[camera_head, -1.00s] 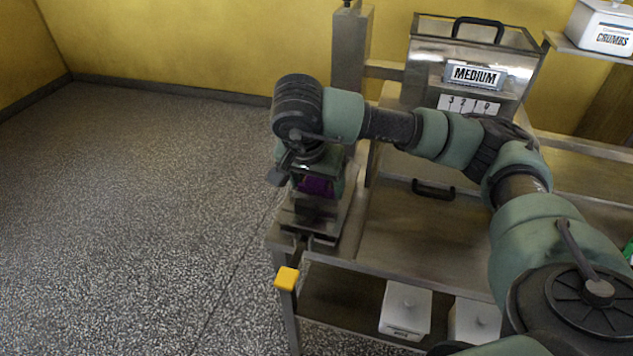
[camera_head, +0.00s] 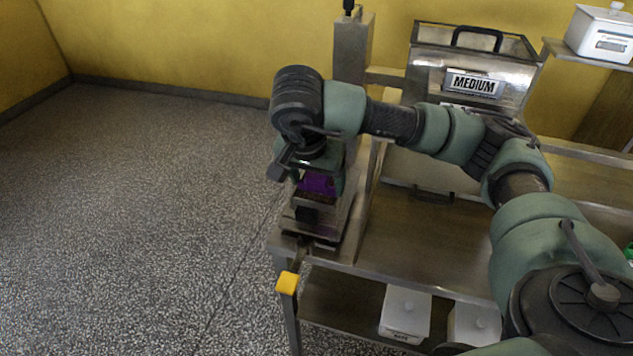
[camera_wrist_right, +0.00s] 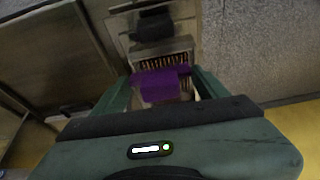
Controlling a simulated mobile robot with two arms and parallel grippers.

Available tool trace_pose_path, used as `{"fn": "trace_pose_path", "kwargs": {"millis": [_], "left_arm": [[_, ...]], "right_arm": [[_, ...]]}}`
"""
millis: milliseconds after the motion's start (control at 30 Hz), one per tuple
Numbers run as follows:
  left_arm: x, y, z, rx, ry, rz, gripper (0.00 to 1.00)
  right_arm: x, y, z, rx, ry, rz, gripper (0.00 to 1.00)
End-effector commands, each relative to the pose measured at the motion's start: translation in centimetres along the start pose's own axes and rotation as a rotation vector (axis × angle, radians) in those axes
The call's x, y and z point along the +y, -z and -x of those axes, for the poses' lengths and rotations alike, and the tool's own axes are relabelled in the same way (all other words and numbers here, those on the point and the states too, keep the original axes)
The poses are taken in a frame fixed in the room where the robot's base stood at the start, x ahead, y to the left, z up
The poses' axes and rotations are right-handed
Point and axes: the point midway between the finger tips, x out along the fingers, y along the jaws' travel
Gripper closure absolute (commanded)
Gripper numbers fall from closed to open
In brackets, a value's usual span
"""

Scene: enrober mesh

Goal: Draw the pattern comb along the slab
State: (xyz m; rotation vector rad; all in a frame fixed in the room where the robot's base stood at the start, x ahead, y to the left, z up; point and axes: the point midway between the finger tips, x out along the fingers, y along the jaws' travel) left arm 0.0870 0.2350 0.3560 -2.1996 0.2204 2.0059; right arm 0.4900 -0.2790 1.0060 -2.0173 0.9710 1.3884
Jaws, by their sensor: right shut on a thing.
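The purple pattern comb (camera_head: 318,184) is gripped in my right gripper (camera_head: 317,188), low over the metal stand at the table's left end. In the right wrist view the comb (camera_wrist_right: 160,82) lies between the two green fingers of my right gripper (camera_wrist_right: 160,88). A small brown patch, apparently the slab (camera_wrist_right: 164,61), shows just beyond it with light stripes running lengthwise. I cannot tell whether these are grooves or comb teeth. Most of the slab is hidden by the comb and gripper. My left gripper is out of view.
A black block (camera_head: 307,215) sits at the stand's near end. A yellow knob (camera_head: 288,283) sticks out below the front edge. A machine labelled MEDIUM (camera_head: 473,84) stands at the back. White lidded boxes (camera_head: 405,312) are on the lower shelf. The tabletop (camera_head: 405,235) right of the stand is clear.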

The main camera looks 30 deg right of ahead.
Motion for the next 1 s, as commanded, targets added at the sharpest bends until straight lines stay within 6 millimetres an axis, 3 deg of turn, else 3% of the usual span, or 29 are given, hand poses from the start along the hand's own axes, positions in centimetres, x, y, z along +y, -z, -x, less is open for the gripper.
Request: {"fn": "trace_pose_path", "kwargs": {"millis": [600, 1000], "left_arm": [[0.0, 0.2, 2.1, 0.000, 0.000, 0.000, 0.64], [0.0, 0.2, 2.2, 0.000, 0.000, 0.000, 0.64]], "right_arm": [[-0.1, 1.4, 3.7, 0.001, 0.001, -0.001, 0.68], [0.0, 1.5, 3.9, 0.000, 0.000, 0.000, 0.68]]}}
